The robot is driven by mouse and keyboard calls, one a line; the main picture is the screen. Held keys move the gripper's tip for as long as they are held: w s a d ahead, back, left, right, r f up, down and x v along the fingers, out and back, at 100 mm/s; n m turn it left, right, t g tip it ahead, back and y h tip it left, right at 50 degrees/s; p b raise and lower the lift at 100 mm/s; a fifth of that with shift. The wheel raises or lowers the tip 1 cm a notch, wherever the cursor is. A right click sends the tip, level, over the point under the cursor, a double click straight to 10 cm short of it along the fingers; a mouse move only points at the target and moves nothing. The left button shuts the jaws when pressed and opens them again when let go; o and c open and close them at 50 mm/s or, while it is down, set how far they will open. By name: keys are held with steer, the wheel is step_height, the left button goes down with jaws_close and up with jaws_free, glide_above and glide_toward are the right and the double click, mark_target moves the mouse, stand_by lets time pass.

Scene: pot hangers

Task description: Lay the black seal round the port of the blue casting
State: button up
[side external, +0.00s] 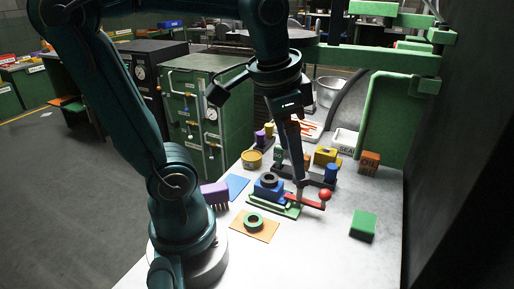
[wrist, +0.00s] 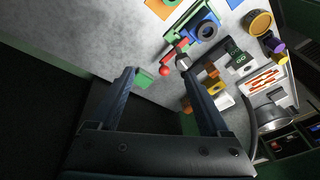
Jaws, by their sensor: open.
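The blue casting (side external: 266,193) sits on a green fixture (side external: 284,210) on the bench. A black ring (side external: 269,179), which looks like the seal, lies flat on top of it, where the port is. The casting (wrist: 194,31) and the dark ring (wrist: 207,30) also show at the top of the wrist view. The ring's exact seating cannot be told. My gripper (side external: 299,180) is open and empty, to the right of the casting and above the bench in the side view. In the wrist view its fingers (wrist: 158,75) are wide apart with nothing held between them.
A red clamp lever (side external: 303,200) with a red ball (side external: 325,194) lies right of the casting, close to my gripper. A white tray marked SEAL (side external: 345,139) stands behind. A green block (side external: 363,225) lies right; the front bench is clear.

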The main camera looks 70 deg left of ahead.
steer(key=s+d+t, duration=0.1)
steer(key=s+d+f+n, duration=0.1)
steer(key=s+d+f+t+h, duration=0.1)
steer(key=shift+d+f+n+t, duration=0.25)
steer(key=shift+n+t, duration=0.05)
stand_by(1.4)
